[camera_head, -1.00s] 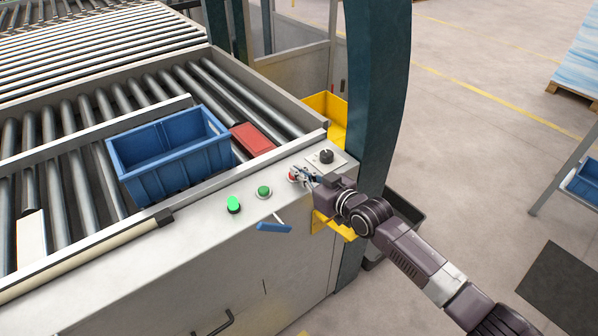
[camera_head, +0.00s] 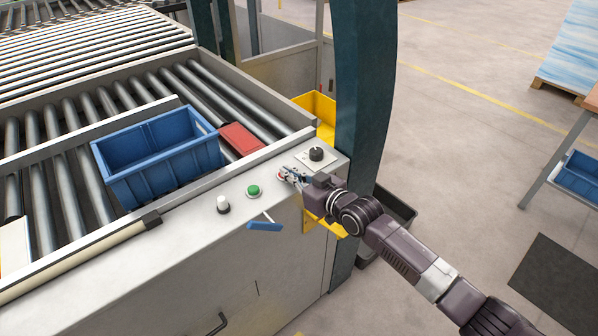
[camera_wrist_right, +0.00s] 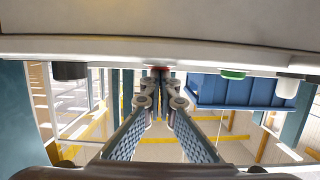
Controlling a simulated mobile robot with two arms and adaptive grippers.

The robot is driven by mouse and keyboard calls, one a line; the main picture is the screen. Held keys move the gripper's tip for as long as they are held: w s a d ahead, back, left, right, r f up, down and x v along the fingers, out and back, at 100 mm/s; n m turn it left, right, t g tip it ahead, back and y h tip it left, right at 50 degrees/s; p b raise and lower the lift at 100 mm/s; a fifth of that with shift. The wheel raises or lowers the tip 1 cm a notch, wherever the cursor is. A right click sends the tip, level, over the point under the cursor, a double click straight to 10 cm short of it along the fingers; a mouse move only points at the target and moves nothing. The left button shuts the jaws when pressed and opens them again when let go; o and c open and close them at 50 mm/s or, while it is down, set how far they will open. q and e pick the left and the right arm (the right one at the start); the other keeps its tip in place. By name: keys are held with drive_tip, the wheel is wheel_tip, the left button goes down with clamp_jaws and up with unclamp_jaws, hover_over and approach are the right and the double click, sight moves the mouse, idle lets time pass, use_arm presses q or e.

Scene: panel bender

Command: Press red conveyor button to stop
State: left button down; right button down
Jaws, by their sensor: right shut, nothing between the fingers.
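The red button (camera_head: 282,175) is on the grey control panel (camera_head: 236,212) at the conveyor's edge, mostly hidden behind my right gripper (camera_head: 287,174). In the right wrist view a sliver of the red button (camera_wrist_right: 160,69) shows right at the closed fingertips (camera_wrist_right: 160,76). The right gripper is shut and empty, with its tips at the button and seemingly touching it. The green button (camera_head: 254,190) and a white indicator lamp (camera_head: 223,204), now unlit, sit left of it. My left gripper is not in view.
A black knob (camera_head: 316,154) stands right of the red button. A blue lever (camera_head: 264,226) sticks out below the panel. A blue crate (camera_head: 160,160) and a red block (camera_head: 241,139) rest on the rollers. A dark green post (camera_head: 362,90) stands close beside my right arm.

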wheel_tip(320, 180, up, 4)
drive_tip(key=p, duration=0.3)
drive_tip(key=shift+s+d+f+b, duration=0.25)
drive_tip(key=shift+s+d+b, duration=0.3)
drive_tip(key=shift+s, duration=0.2)
drive_tip(key=b+v, duration=0.1)
drive_tip(key=v, duration=0.7)
drive_tip(key=shift+r, duration=0.4)
drive_tip(key=shift+s, duration=0.1)
